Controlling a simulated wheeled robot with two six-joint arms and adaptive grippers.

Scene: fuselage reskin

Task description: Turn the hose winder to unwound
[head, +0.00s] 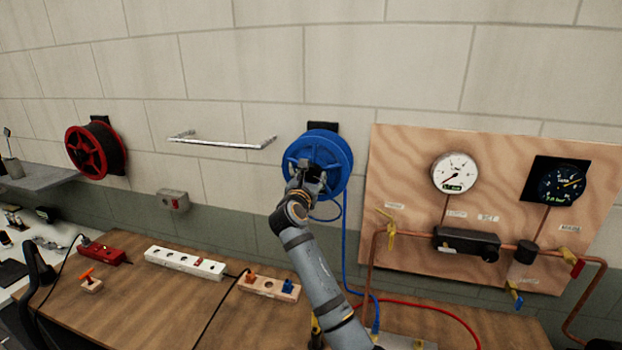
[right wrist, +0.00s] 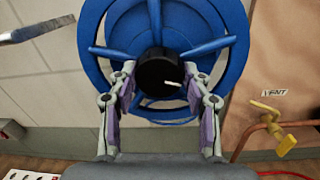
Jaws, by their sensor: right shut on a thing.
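The blue hose winder (head: 333,150) is mounted on the wall in the middle of the head view. A blue hose (head: 345,240) hangs from it to the bench. My right gripper (head: 308,172) is in front of the winder and covers part of its face. In the right wrist view the winder's blue spokes (right wrist: 110,50) surround a black round knob (right wrist: 160,73) with a white mark. My right gripper's fingers (right wrist: 160,95) lie on both sides of the knob, shut on it; exact fingertip contact is hard to see. My left gripper is not in view.
A red reel (head: 86,152) and a metal rail (head: 222,141) are on the wall to the left. A plywood panel (head: 400,160) with gauges, copper pipe and valves stands close on the right. Power strips (head: 185,262) lie on the wooden bench (head: 150,310) below.

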